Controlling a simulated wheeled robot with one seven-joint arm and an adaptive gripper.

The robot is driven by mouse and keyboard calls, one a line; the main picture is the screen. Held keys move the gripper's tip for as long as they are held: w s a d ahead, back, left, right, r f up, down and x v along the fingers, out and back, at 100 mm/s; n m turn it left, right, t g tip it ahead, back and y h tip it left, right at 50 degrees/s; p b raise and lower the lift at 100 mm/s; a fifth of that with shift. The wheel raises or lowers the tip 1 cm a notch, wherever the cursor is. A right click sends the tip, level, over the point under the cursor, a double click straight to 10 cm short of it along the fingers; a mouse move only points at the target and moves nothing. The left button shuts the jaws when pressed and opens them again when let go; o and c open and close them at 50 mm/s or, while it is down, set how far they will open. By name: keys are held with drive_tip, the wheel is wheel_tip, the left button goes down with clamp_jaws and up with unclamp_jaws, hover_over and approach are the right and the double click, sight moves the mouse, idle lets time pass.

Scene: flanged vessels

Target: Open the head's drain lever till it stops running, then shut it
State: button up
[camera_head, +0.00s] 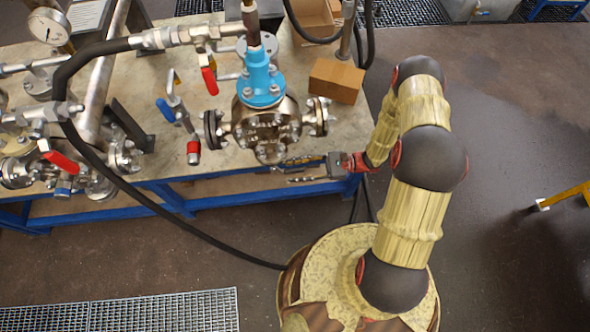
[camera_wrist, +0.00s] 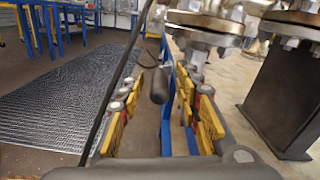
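A round steel flanged vessel (camera_head: 268,128) with a bright blue top (camera_head: 260,78) stands at the front edge of the bench. My gripper (camera_head: 285,172) is just in front of and below it, reaching in from the right. In the wrist view my gripper (camera_wrist: 158,115) has its yellow-padded fingers apart. A dark, rounded grip end (camera_wrist: 159,86) shows between or just beyond the fingers; contact cannot be told. It may be the drain lever, but I cannot tell. No running liquid can be made out.
Red-handled valves (camera_head: 209,80) and a blue-handled valve (camera_head: 166,110) stand left of the vessel. A black hose (camera_head: 150,205) loops down past the bench front. A floor grating (camera_wrist: 70,95) lies left in the wrist view.

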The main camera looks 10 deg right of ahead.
drive_tip(key=shift+c, duration=1.3)
clamp_jaws()
